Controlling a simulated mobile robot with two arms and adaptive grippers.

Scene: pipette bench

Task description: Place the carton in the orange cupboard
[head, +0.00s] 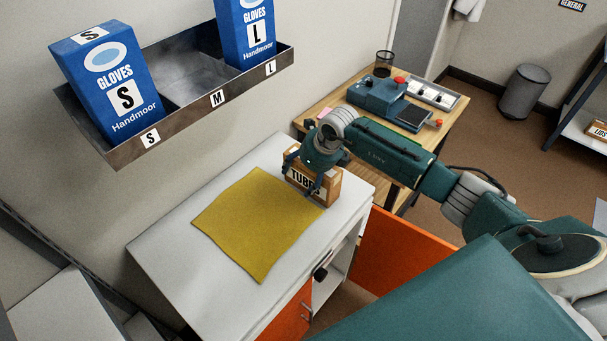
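The orange cupboard is under this top. Its orange door (400,248) stands swung open to the right, and a pale inner shelf shows beside another orange front (290,316). My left gripper is out of view.
The yellow cloth (255,222) lies flat on the top. A wall rack (185,75) with blue glove boxes hangs above left. A wooden table (455,120) with teal equipment stands behind. A grey bin (522,92) is farther back. The top's left part is clear.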

